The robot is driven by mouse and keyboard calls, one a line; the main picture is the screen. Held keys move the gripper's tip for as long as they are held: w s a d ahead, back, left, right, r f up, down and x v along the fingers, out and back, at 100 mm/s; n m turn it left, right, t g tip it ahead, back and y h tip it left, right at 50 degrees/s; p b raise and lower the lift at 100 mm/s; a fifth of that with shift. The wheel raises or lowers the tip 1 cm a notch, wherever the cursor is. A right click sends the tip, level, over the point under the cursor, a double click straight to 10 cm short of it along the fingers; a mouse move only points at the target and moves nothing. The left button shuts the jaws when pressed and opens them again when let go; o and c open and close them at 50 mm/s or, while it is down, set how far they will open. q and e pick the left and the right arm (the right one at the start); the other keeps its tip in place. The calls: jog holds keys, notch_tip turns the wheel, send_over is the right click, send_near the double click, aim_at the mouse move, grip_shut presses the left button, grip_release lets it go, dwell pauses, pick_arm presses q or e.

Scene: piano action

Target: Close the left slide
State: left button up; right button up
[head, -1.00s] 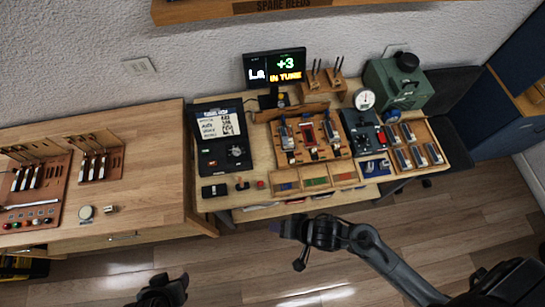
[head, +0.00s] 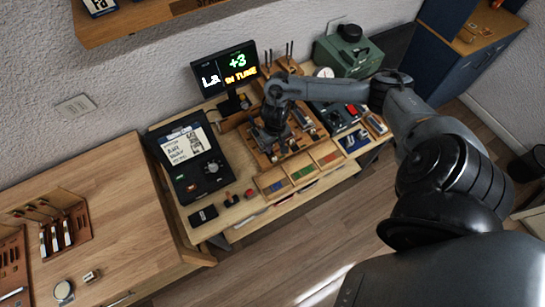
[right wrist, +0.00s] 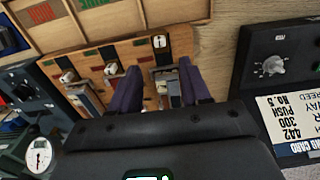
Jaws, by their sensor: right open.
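The wooden slide board (head: 321,135) sits on the workbench, with my right gripper (head: 270,137) over its left part. In the right wrist view the board is turned around, so its left slide (right wrist: 170,86) shows on the right, near a white-marked plate (right wrist: 160,43). My right gripper (right wrist: 157,88) is open, its dark fingers on either side of the left slide. I cannot tell whether they touch it. The other two slides lie left of the fingers in that view. The gripper hides much of the left slide in the head view. My left gripper is not in view.
The tuner screen (head: 226,69) reads "La +3 IN TUNE". A dark device with a card (head: 189,157) stands left of the board. A coloured-strip tray (head: 302,174) lies in front, and a green machine (head: 347,52) stands behind. The floor in front is clear.

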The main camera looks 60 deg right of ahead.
aim_at(274, 157)
notch_tip(274, 157, down, 10)
jog(key=shift+r+b, duration=0.2)
jog(key=shift+b, duration=0.3)
jog(key=shift+c, duration=0.3)
grip_shut()
